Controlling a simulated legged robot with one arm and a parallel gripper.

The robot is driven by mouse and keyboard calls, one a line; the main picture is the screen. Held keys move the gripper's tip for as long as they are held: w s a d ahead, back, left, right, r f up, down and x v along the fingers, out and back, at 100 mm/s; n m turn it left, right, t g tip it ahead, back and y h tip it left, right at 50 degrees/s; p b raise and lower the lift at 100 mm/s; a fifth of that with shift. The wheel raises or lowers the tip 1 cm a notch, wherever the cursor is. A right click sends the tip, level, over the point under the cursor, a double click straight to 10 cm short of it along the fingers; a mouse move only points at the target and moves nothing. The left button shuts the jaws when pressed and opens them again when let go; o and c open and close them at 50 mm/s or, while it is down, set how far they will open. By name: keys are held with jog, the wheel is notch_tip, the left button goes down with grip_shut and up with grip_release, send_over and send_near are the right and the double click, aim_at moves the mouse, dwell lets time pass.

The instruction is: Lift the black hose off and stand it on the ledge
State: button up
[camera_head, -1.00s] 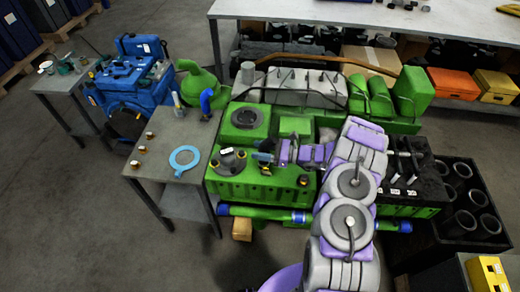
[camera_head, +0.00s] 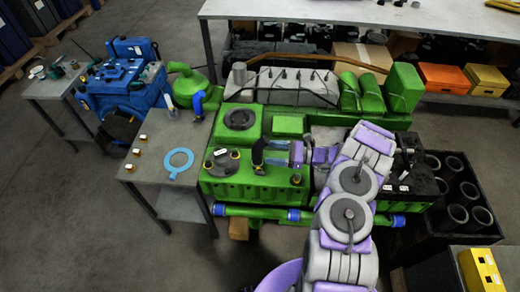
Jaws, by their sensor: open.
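The black hose (camera_head: 258,152) is a short dark elbow standing upright on top of the green engine (camera_head: 245,182), near its front edge. My gripper (camera_head: 274,154) is just right of the hose, with its jaws open and pointing left toward it. The fingers are small in this view, and a slim gap seems to separate them from the hose. The hose's lower end is hard to make out. Which surface is the ledge is not clear; flat green engine top lies around the hose.
A grey side table (camera_head: 160,135) on the left holds a light blue gasket ring (camera_head: 179,162) and small brass fittings. A round port cover (camera_head: 222,160) sits left of the hose. A black crate of cylinders (camera_head: 460,195) stands at the right. My arm covers the engine's front right.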

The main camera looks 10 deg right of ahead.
jog(key=p+v, duration=0.1)
jog(key=v, duration=0.9)
jog(key=shift+d, duration=0.15)
